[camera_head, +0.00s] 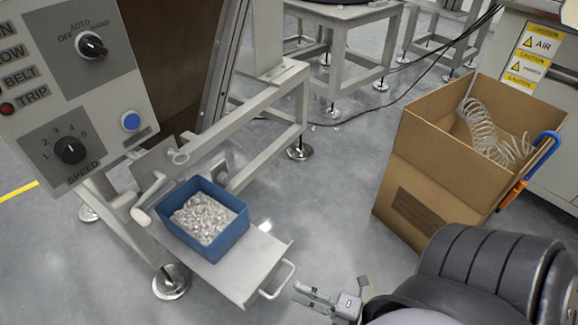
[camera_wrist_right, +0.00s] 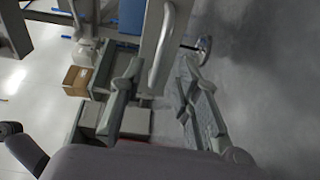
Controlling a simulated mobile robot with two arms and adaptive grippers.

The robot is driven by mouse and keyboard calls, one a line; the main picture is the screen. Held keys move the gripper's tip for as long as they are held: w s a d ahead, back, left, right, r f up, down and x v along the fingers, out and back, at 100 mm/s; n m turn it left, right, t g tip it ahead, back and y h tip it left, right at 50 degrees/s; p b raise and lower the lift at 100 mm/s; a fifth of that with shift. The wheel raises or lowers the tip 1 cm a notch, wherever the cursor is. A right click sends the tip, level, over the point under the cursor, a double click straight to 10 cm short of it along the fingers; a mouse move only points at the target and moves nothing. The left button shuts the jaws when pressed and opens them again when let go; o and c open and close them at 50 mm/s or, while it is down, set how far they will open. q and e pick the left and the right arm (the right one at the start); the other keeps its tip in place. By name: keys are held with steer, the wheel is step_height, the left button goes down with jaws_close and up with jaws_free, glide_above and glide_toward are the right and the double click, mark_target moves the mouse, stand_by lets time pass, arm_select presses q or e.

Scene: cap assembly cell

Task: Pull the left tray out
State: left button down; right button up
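The grey metal tray (camera_head: 233,272) sticks out of the machine frame at lower centre in the head view. A blue bin (camera_head: 243,225) stands on it, holding many small clear pieces (camera_head: 202,216). The tray's bar handle (camera_head: 285,280) is at its front right edge. My right gripper (camera_head: 303,294) is just to the right of the handle, apart from it in the head view. In the right wrist view my right gripper (camera_wrist_right: 160,80) is open and empty, and the handle (camera_wrist_right: 160,50) shows between its spread fingers. My left gripper is in neither view.
A control panel (camera_head: 75,85) with knobs and a blue button is at upper left. A cardboard box (camera_head: 425,165) with a coiled clear hose (camera_head: 482,125) stands at right. A frame foot (camera_head: 171,282) is left of the tray. The floor between tray and box is free.

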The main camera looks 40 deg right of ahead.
steer(key=v, duration=0.6)
steer(key=shift+s+d, duration=0.1)
stand_by(0.3)
